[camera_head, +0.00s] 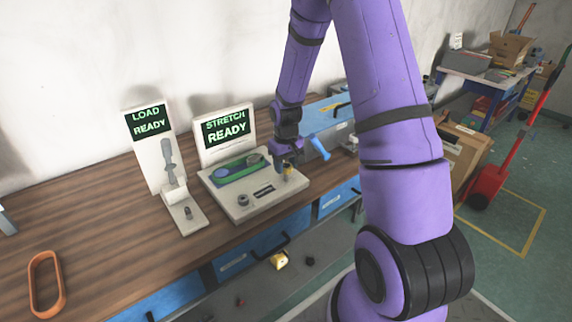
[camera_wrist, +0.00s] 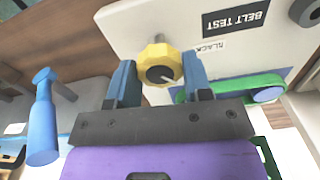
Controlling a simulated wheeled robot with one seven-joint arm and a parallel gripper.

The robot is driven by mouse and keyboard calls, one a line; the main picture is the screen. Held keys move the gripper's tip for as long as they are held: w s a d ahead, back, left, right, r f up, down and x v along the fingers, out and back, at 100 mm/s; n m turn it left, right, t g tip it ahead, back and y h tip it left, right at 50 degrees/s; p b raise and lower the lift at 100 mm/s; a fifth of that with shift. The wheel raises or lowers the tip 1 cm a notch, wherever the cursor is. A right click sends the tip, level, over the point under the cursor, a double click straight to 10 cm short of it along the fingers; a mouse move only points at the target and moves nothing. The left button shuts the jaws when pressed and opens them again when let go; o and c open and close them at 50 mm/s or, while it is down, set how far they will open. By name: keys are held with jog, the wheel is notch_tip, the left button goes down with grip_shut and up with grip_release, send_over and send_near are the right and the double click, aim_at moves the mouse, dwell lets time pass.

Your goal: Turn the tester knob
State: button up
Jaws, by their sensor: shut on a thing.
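The belt tester (camera_head: 222,203) is a pale box on the wooden bench with a green belt (camera_head: 240,168) on top. Its screen (camera_head: 225,128) reads "STRETCH READY". The yellow tester knob (camera_head: 289,174) is at the box's right side, partly hidden by my gripper (camera_head: 284,158). In the wrist view the faceted yellow knob (camera_wrist: 158,62) sits between my two blue fingers, which are shut on it. A "SLACK" label (camera_wrist: 210,46) and a "BELT TEST" label (camera_wrist: 236,17) are beside it.
A load stand (camera_head: 150,150) with a "LOAD READY" screen and grey lever is left of the tester. An orange belt loop (camera_head: 46,284) lies at the bench's left. A blue-handled tool (camera_head: 318,147) lies close right of my gripper. The bench (camera_head: 110,238) between is bare.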

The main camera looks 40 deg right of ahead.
aim_at(286, 165)
jog(key=shift+n, duration=1.6)
jog(key=o, duration=0.9)
jog(key=shift+r, duration=0.15)
notch_tip(286, 165, up, 11)
jog(key=shift+f, duration=0.2)
jog(key=shift+r, duration=0.1)
